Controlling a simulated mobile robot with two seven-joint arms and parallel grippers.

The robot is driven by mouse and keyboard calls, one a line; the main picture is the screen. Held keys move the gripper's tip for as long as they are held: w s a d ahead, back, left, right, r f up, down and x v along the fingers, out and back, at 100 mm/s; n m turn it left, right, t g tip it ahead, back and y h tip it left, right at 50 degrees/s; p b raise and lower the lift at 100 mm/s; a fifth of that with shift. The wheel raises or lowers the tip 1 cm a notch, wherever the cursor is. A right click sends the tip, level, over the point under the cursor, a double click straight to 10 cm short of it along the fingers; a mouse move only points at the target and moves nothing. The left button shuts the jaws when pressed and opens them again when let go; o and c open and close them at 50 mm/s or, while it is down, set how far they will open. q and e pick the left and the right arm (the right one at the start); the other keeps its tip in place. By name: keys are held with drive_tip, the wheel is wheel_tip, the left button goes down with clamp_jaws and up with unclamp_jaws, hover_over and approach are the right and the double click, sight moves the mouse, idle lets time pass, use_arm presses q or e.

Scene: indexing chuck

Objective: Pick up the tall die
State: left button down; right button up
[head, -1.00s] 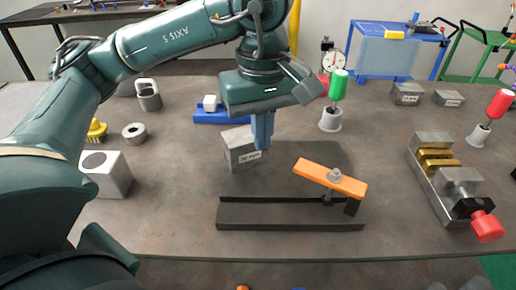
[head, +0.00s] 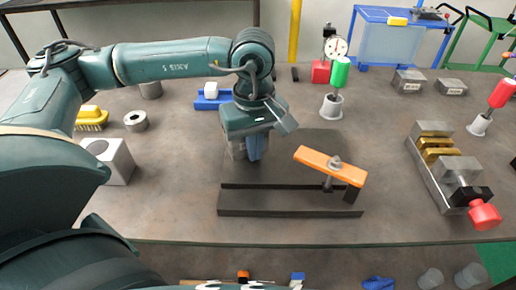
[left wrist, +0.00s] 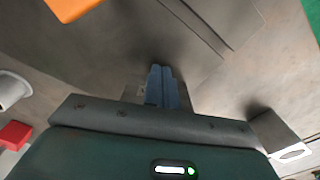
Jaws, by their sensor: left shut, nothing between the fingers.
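A grey steel block (head: 236,149), which I take to be the tall die, stands at the back left of the dark slotted plate. My left gripper hides most of it, and its label cannot be read now. My left gripper (head: 255,156) points down in front of the block, its blue fingers together and empty. In the left wrist view the fingers (left wrist: 165,90) are side by side, with part of the block (left wrist: 132,92) showing beside them. I cannot tell whether they touch it. My right gripper is not in view.
An orange clamp bar (head: 330,166) is bolted on the dark plate (head: 290,201), right of my gripper. Two labelled grey blocks (head: 408,80) (head: 450,87) stand at the back right. A vise (head: 445,165) is at right, and a grey cube (head: 112,158) at left.

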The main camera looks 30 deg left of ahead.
use_arm(q)
drive_tip(key=shift+w+a+f+b, duration=0.1)
drive_tip(key=shift+w+a+b, duration=0.15)
drive_tip(key=shift+b, duration=0.1)
drive_tip(key=w+a+b, duration=0.1)
drive_tip(key=a, duration=0.1)
drive_tip(key=w+a+b, duration=0.1)
drive_tip(key=shift+w+a, duration=0.3)
drive_tip(key=shift+a, duration=0.05)
drive_tip(key=shift+w+a, duration=0.2)
drive_tip(key=shift+a, duration=0.15)
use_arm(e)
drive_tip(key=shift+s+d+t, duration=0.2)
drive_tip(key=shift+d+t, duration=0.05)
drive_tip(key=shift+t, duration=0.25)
use_arm(q)
drive_tip(key=shift+d, duration=0.15)
